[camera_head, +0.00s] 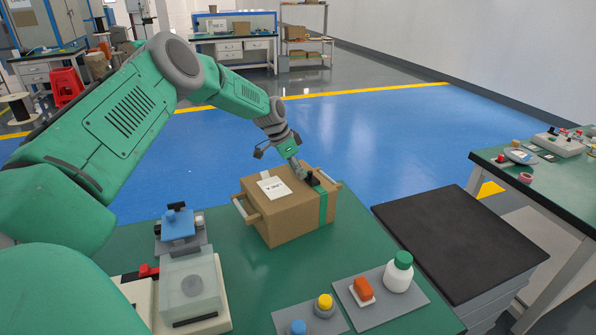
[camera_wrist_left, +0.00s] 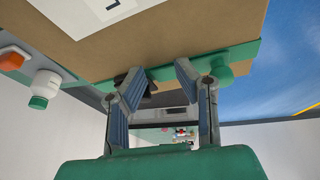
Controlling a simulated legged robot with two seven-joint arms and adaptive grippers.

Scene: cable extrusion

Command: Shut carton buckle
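A brown cardboard carton (camera_head: 285,217) with a white label (camera_head: 274,187) stands on the green table. A green strap (camera_head: 323,207) runs over its right part, with a black buckle (camera_head: 312,178) on top. My left gripper (camera_head: 299,169) reaches down to the carton top beside the buckle. In the left wrist view, the two fingers of my left gripper (camera_wrist_left: 159,73) stand apart near the green strap (camera_wrist_left: 215,62). The black buckle (camera_wrist_left: 150,88) shows partly behind the left finger; I cannot tell whether a finger touches it. My right gripper is not in view.
A grey tray (camera_head: 380,302) with a white bottle (camera_head: 399,273) and an orange block (camera_head: 363,288) lies in front of the carton. A clear box device (camera_head: 191,288) and a blue-topped fixture (camera_head: 178,225) stand at left. A dark stand (camera_head: 460,235) is at right.

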